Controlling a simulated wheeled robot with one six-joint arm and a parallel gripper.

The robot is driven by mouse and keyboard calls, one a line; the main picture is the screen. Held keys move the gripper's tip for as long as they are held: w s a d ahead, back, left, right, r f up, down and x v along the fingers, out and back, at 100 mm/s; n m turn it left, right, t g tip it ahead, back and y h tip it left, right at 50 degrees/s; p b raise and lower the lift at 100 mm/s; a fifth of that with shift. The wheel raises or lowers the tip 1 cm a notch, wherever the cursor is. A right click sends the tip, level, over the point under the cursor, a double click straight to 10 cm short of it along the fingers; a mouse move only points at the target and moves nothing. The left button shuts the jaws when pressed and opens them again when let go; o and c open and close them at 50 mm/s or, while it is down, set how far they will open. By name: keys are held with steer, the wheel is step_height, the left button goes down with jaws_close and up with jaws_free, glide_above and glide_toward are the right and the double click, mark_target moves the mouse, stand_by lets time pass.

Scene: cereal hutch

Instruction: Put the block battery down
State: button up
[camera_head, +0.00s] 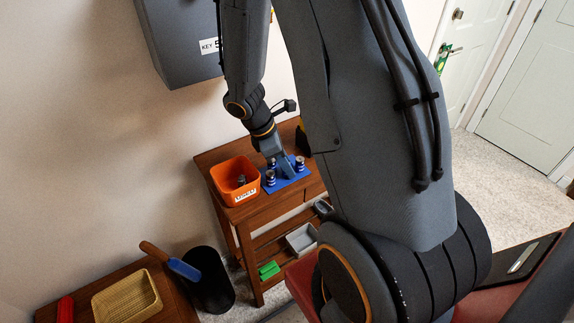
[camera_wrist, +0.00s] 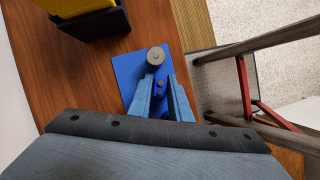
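My gripper (camera_head: 287,172) is low over a blue mat (camera_head: 299,181) on the wooden cart. In the wrist view my gripper (camera_wrist: 160,80) has its fingers apart, with blue mat (camera_wrist: 126,66) showing between them. Small dark round shapes (camera_wrist: 161,84) lie in that gap and do not visibly touch either finger. I cannot tell whether they are the block battery. An upright round battery (camera_wrist: 156,54) stands just beyond the fingertips. The head view shows upright batteries on the mat, one at the left (camera_head: 270,178) and one at the right (camera_head: 299,163). My fingers partly hide the mat.
An orange labelled bin (camera_head: 226,178) with small items inside stands left of the mat. A black holder with yellow inside (camera_wrist: 95,22) is behind the mat. A grey tray (camera_head: 301,239) and a green item (camera_head: 269,270) sit on the lower shelf. A grey key cabinet (camera_head: 180,40) hangs above.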

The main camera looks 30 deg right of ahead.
steer(key=shift+o, duration=1.3)
steer(key=shift+r, duration=0.15)
steer(key=b+v, duration=0.1)
steer(key=v, duration=1.1)
steer(key=s+a+m+t+y, duration=0.2)
steer(key=s+a+m+y, duration=0.2)
steer(key=s+a+m, duration=0.4)
steer(key=s+m, duration=0.1)
steer(key=m, duration=0.4)
steer(key=shift+a+m+t, duration=0.25)
steer(key=shift+m+t, duration=0.05)
steer(key=shift+m, duration=0.1)
steer(key=shift+s, duration=0.2)
